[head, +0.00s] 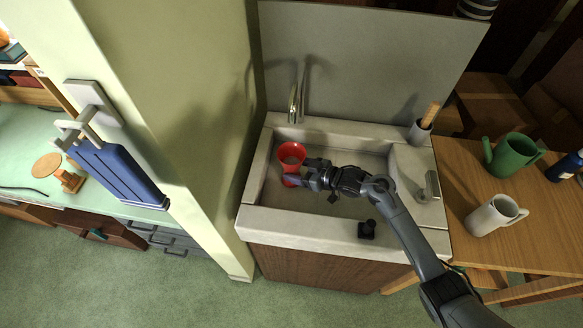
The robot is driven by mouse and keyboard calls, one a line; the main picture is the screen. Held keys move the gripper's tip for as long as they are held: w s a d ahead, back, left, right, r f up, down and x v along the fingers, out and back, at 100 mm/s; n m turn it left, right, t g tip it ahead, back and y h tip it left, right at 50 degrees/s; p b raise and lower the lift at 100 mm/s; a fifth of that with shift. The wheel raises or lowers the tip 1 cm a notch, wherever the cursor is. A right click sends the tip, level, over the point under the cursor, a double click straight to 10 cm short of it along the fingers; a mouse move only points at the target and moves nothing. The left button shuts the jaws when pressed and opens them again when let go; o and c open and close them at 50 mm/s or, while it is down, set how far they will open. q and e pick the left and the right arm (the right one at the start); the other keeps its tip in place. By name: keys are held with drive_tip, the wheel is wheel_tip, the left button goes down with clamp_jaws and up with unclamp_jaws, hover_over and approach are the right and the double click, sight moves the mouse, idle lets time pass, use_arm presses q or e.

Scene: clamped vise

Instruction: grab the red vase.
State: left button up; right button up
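The red vase (291,153) stands in the sink basin near its left side, with its wide mouth facing up. My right arm reaches in from the lower right across the sink. My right gripper (300,178) is at the vase's lower part, on its right and near side, and partly covers it. The fingers overlap the red body in this view; whether they press on it or are apart is too small to tell. My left gripper is not in view.
The pale sink (262,222) has a metal tap (293,100) behind the vase and a cup (418,133) at its back right. A wall edge stands left of the sink.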

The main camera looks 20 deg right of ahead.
drive_tip(key=c, duration=1)
drive_tip(key=shift+r, duration=0.15)
